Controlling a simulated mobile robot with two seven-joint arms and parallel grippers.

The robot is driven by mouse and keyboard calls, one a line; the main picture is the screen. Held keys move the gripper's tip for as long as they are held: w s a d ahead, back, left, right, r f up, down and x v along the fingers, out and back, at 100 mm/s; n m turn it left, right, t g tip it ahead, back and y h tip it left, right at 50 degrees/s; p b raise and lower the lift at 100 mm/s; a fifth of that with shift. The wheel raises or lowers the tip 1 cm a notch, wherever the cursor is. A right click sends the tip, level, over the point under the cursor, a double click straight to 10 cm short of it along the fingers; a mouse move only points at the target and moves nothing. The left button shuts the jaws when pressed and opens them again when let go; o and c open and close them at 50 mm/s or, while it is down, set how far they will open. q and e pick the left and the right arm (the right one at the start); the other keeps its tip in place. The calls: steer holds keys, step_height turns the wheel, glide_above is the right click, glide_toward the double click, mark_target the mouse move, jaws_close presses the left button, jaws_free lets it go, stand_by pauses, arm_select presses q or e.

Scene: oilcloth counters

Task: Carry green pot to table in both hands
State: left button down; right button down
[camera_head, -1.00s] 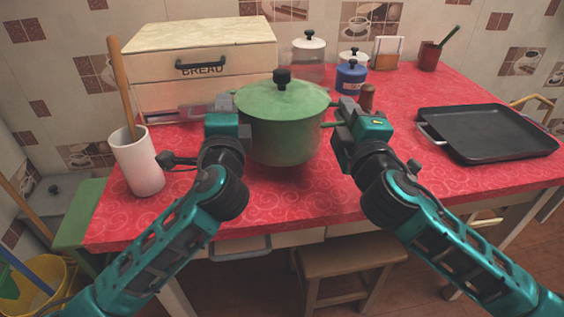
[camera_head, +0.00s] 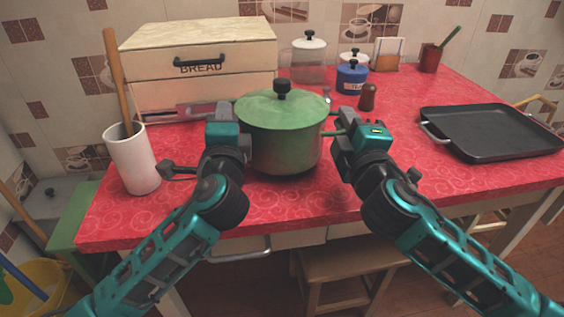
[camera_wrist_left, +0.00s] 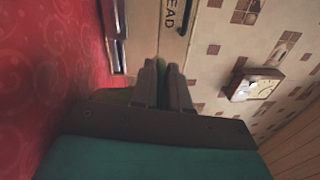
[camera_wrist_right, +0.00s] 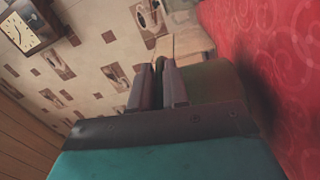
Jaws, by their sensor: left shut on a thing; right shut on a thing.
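The green pot (camera_head: 281,141) with its lid and black knob is upright at the middle of the red counter in the head view. It is on the counter or barely above it; I cannot tell which. My left gripper (camera_head: 236,118) is shut at the pot's left side, on a handle that is mostly hidden. My right gripper (camera_head: 338,127) is shut on the right handle, and part of that green handle shows. In the right wrist view the pot's side (camera_wrist_right: 215,84) shows beyond the fingers. In the left wrist view a green sliver (camera_wrist_left: 160,66) shows between the fingers.
The bread box (camera_head: 198,65) stands behind left, and a white crock (camera_head: 132,160) stands left. A brown shaker (camera_head: 367,97) and blue canister (camera_head: 351,77) are behind right. A black griddle pan (camera_head: 492,130) lies right. The counter's front strip (camera_head: 290,205) is clear.

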arm_select(q)
steer(key=shift+f+b, duration=0.7)
steer(key=shift+f, duration=0.05)
arm_select(e)
steer(key=shift+f, duration=0.75)
arm_select(q)
steer(key=c, duration=1.6)
jaws_free()
steer(key=shift+f, duration=0.2)
arm_select(e)
steer(key=c, duration=1.6)
jaws_free()
steer(key=shift+f, duration=0.15)
arm_select(q)
steer(key=o, duration=0.5)
steer(key=shift+r, duration=0.1)
arm_select(e)
steer(key=o, duration=0.5)
arm_select(q)
steer(key=shift+s, duration=0.1)
steer(key=v, duration=1.1)
steer(key=shift+s+d, duration=0.15)
steer(key=shift+s, duration=0.25)
arm_select(e)
steer(key=shift+s, duration=0.15)
steer(key=v, duration=1.1)
steer(key=shift+s+d, duration=0.15)
steer(key=shift+s, duration=0.25)
